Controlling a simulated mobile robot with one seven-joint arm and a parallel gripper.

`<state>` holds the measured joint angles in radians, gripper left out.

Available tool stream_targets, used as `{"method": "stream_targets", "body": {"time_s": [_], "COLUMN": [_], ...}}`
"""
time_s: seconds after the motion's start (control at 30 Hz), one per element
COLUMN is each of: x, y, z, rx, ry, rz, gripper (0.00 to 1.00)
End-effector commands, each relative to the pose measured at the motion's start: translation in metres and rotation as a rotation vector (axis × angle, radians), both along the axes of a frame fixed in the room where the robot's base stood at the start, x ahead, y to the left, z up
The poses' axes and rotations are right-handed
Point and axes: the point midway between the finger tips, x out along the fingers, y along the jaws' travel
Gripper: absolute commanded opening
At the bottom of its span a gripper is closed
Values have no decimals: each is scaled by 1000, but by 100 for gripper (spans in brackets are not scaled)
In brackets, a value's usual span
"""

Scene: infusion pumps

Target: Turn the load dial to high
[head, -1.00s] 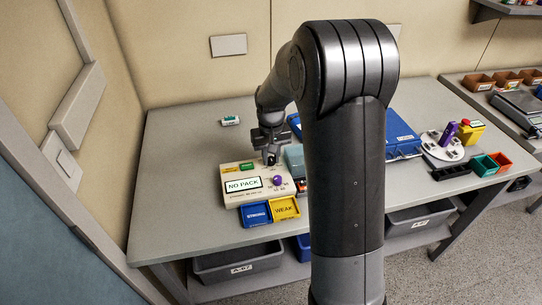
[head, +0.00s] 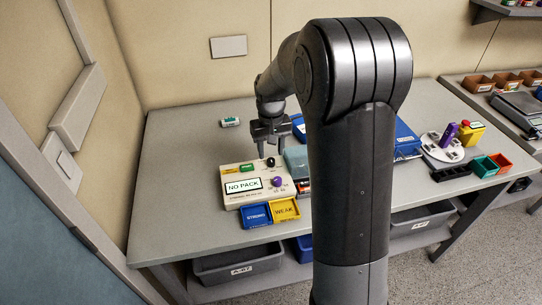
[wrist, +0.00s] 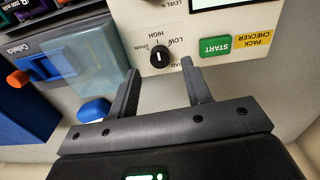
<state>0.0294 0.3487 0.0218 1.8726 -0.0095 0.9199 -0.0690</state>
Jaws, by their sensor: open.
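The load dial (wrist: 160,57) is a small round black knob with a white mark, on the cream pack checker panel, with the words HIGH and LOW printed beside it. I cannot tell for sure which word its mark points at. It also shows in the head view (head: 271,162) near the panel's back right. My gripper (wrist: 157,68) is open and empty; its two fingers reach toward the dial from either side in the wrist view, apart from it. In the head view my gripper (head: 275,153) hangs just over the dial.
A green START button (wrist: 215,46) sits beside the dial. A purple knob (head: 278,182) and a NO PACK display (head: 243,186) are on the same panel. Blue STRONG (head: 256,215) and yellow WEAK (head: 286,209) trays stand in front. The table's left side is mostly clear.

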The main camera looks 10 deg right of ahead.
Motion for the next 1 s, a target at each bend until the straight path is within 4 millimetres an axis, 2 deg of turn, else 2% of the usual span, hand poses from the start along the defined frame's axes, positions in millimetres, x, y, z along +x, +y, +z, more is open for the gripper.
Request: {"method": "stream_targets", "body": {"time_s": [0.03, 0.2, 0.4, 1.0], "x": [1, 1, 0, -3], "y": [0, 0, 0, 0], "z": [13, 46, 69, 77], "rx": [0, 0, 0, -1], "ry": [-5, -4, -2, -7], "rz": [0, 0, 0, -1], "gripper": [45, 45, 45, 45]}}
